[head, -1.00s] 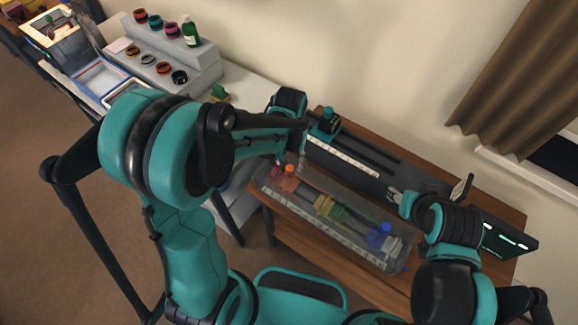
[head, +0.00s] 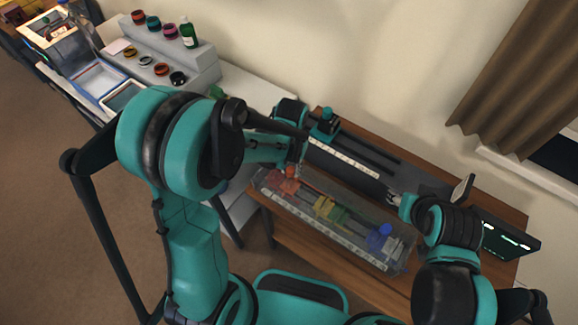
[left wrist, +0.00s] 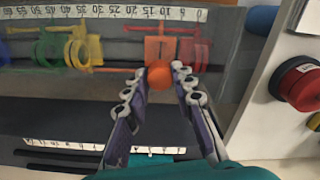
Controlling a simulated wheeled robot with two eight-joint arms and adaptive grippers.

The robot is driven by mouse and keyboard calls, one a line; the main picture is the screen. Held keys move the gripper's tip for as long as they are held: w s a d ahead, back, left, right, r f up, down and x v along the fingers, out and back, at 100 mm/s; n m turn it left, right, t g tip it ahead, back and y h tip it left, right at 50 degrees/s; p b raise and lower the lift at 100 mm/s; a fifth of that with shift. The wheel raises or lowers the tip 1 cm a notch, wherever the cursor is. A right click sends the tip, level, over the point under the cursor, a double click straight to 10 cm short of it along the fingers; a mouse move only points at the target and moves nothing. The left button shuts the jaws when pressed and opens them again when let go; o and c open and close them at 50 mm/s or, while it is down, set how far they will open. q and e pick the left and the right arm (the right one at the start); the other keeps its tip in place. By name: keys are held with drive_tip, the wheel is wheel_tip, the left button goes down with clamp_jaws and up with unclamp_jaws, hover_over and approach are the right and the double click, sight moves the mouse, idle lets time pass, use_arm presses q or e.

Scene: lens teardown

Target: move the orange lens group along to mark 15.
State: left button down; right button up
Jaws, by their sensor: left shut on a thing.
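The orange lens group (left wrist: 158,47) hangs in the clear case, with a round orange knob (left wrist: 159,76) on top. In the left wrist view its frame stands near marks 10 to 15 of the white scale (left wrist: 75,13); the exact reading is unclear. My left gripper (left wrist: 172,84) is shut on the knob, one finger on each side. In the head view the knob (head: 291,171) shows at the case's left end, just below my left gripper (head: 294,161). My right gripper (head: 394,199) is by the dark bench unit at right; its jaws are too small to judge.
A red group (left wrist: 195,50) stands close beside the orange one. Yellow (left wrist: 84,50) and green (left wrist: 52,48) groups are farther along, and a blue one (head: 378,236) is at the far end. A dark rail unit (head: 345,165) lies behind the clear case (head: 400,264).

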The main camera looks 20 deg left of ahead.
use_arm(q)
drive_tip(key=shift+s+d, duration=0.2)
drive_tip(key=shift+d, duration=0.35)
drive_tip(key=shift+s+d, duration=0.2)
drive_tip(key=shift+d, duration=0.35)
drive_tip(key=c, duration=1.3)
unclamp_jaws()
drive_tip(key=shift+o, duration=0.2)
wheel_tip(320, 180, up, 12)
drive_tip(key=s+a+n+t+b, duration=0.1)
drive_tip(key=s+a+t+b, duration=0.3)
drive_tip(key=s+a+t, duration=0.3)
drive_tip(key=shift+s+a+f+b, duration=0.25)
drive_tip(key=shift+s+f+b, duration=0.15)
drive_tip(key=shift+s, duration=0.85)
